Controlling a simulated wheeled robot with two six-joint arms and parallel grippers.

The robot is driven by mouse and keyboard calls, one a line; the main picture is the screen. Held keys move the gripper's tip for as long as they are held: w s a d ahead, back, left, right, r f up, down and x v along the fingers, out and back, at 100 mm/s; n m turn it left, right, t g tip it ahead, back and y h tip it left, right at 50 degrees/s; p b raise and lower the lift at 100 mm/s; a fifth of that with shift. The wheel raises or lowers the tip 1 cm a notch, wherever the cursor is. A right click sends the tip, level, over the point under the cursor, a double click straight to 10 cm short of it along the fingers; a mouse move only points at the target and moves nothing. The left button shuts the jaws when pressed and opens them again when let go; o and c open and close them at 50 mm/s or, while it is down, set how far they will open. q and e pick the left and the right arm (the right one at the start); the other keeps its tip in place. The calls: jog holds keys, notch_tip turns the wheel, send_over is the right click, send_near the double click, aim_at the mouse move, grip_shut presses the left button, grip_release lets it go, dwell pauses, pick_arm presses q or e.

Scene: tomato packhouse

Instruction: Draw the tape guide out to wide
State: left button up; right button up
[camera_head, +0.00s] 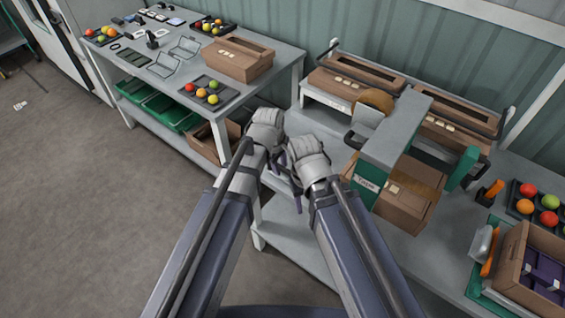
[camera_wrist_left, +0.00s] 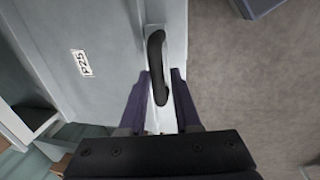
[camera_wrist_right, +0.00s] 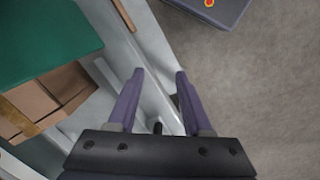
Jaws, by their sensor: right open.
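The tape machine (camera_head: 395,135) has a grey arched top and a green side lettered "Tape"; its green panel (camera_wrist_right: 45,40) also fills the upper left of the right wrist view. A brown tape roll (camera_head: 376,99) sits at its back. In the left wrist view a black curved handle (camera_wrist_left: 157,60) stands on a pale strip, and my left gripper (camera_wrist_left: 163,78) has its fingers either side of the handle's near end; contact is unclear. My right gripper (camera_wrist_right: 159,77) is open and empty over the bench edge. I cannot tell which part is the guide.
A carton (camera_head: 405,208) lies under the machine. A bench at the left (camera_head: 285,62) carries trays of tomatoes and a carton (camera_head: 237,60). An open carton (camera_head: 545,255) and a tape dispenser (camera_head: 485,250) stand at the right. The floor (camera_head: 90,190) at the left is largely clear.

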pick_arm(q)
jog(key=o, duration=0.4)
notch_tip(320, 180, up, 8)
jog(key=s+a+p, duration=0.1)
jog(key=p, duration=0.6)
jog(key=shift+s+f+p, duration=0.2)
jog(key=shift+p, duration=0.1)
jog(key=shift+a, duration=0.1)
jog(key=s+a+m+g+y, duration=0.1)
jog(key=s+a+m, duration=0.2)
jog(key=a+m, duration=0.3)
jog(key=s+a+m, duration=0.3)
jog(key=a+m, duration=0.2)
jog(key=a, duration=0.3)
jog(key=s+d+m+g+y, duration=0.1)
jog(key=s+d+m, duration=0.2)
jog(key=s+d, duration=0.3)
jog(key=d, duration=0.5)
jog(key=shift+f+m, duration=0.15)
jog(key=shift+m, duration=0.15)
